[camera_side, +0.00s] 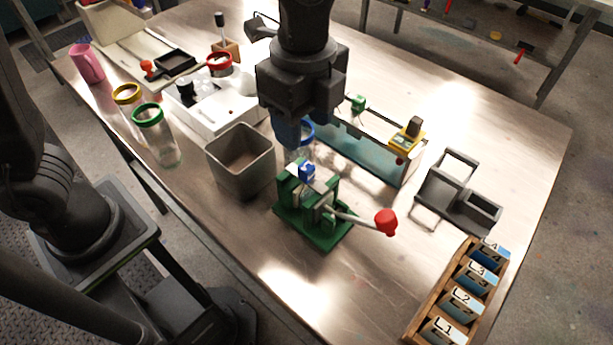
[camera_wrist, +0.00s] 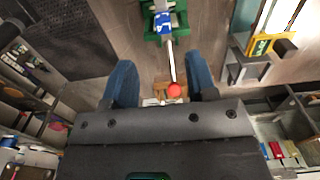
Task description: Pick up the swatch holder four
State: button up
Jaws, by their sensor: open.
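Several blue-and-white labelled holders stand in a row in a wooden rack (camera_side: 428,303) at the lower right of the side view. My gripper (camera_side: 292,136) is well to the left of the rack, above the green press. In the wrist view my gripper (camera_wrist: 160,64) shows two blue fingers spread apart with nothing held. A small tan wooden part shows between them, partly hidden by the gripper body; I cannot read any label there.
The green press (camera_side: 318,232) has a lever with a red knob (camera_side: 386,221) reaching toward the rack. A grey bin (camera_side: 240,170) stands to its left. A glass-sided frame (camera_side: 360,150) and a dark grey stand (camera_side: 452,196) are to the right. Jars (camera_side: 155,140) stand at left.

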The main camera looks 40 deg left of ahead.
aim_at(307, 166)
jog(key=f, duration=1)
jog(key=shift+w+f, duration=0.25)
jog(key=shift+f, duration=0.1)
grip_shut()
